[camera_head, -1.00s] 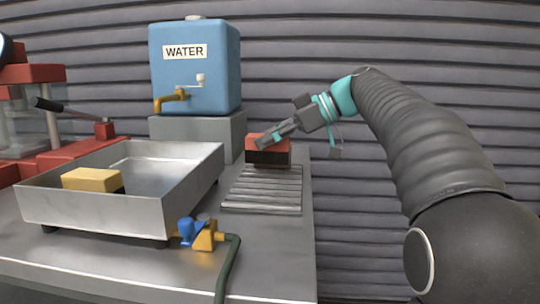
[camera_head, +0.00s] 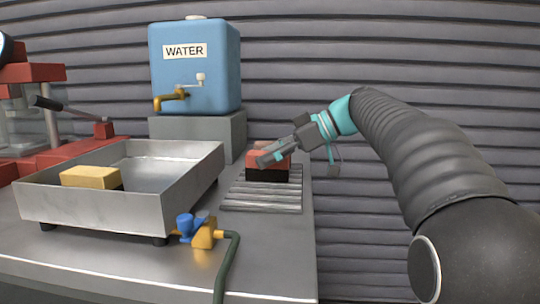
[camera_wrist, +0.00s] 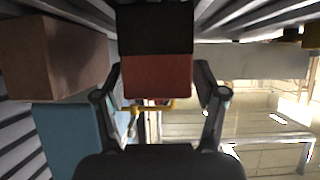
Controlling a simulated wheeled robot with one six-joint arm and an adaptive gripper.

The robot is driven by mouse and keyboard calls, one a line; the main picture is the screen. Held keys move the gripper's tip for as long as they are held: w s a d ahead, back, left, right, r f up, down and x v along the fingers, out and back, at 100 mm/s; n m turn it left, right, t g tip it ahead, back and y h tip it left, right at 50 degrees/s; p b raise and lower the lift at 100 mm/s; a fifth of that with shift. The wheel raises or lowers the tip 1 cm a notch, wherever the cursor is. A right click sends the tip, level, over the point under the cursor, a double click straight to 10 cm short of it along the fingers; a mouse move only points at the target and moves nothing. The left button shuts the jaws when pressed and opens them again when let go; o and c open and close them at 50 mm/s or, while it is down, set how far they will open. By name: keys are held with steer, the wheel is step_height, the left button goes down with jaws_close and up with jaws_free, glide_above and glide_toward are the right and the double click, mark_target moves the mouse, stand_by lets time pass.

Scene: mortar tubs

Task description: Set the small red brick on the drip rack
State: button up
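The small red brick (camera_head: 268,174) has a red upper part and a black lower part. In the head view it is at the far half of the grey ribbed drip rack (camera_head: 262,200), upright; I cannot tell whether it touches the slats or hangs just above. My gripper (camera_head: 266,159) reaches it from the upper right and is shut on it. In the wrist view the brick (camera_wrist: 157,75) sits between the two fingers (camera_wrist: 160,100), its red part nearer the palm. The fingers hide part of its top in the head view.
A brownish brick (camera_wrist: 52,58) stands close beside in the wrist view. A metal tray (camera_head: 95,205) holding a yellow brick (camera_head: 91,177) is left of the rack. The blue water tank (camera_head: 195,75) stands behind on a grey block. The rack's front half is clear.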

steer(key=shift+r, duration=0.25)
steer(key=p+v, duration=0.1)
steer(key=v, duration=1.1)
